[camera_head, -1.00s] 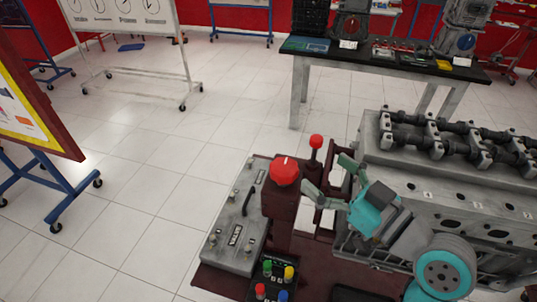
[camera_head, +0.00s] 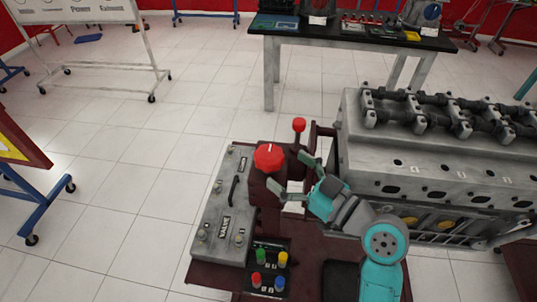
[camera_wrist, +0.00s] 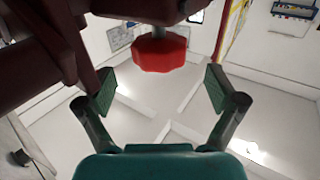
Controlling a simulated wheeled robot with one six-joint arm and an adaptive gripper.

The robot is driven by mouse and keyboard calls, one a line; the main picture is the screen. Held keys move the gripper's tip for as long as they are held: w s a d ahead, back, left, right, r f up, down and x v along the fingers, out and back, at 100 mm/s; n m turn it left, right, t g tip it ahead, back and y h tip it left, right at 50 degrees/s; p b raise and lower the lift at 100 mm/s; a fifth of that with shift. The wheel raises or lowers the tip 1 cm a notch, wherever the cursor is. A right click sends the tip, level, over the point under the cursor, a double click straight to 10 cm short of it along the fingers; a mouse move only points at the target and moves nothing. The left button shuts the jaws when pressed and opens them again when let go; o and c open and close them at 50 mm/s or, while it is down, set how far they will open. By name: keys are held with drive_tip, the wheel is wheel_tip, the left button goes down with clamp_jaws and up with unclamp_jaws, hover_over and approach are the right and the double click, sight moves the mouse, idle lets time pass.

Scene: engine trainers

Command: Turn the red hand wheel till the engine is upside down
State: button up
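A large red knob with a white mark (camera_head: 269,157) sits on a dark red post in the head view. A smaller red knob on a thin stem (camera_head: 299,125) stands just behind it. A red faceted wheel (camera_wrist: 163,53) on a short stem shows in the wrist view; I cannot tell for sure which of the two it is. My gripper (camera_head: 290,172) is open and empty, its fingers pointing toward the large red knob, just to its right. In the wrist view my gripper (camera_wrist: 160,88) is spread below the red wheel, apart from it. The grey engine (camera_head: 430,160) has its rocker shafts facing up.
A grey valve panel (camera_head: 222,215) lies left of the post. A box with coloured buttons (camera_head: 268,268) is in front. A black-topped table (camera_head: 350,42) stands behind. White tiled floor is clear to the left, between the panel and wheeled display stands.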

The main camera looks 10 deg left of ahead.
sight(269, 157)
drive_tip(key=shift+x, duration=2.9)
drive_tip(key=c, duration=1.2)
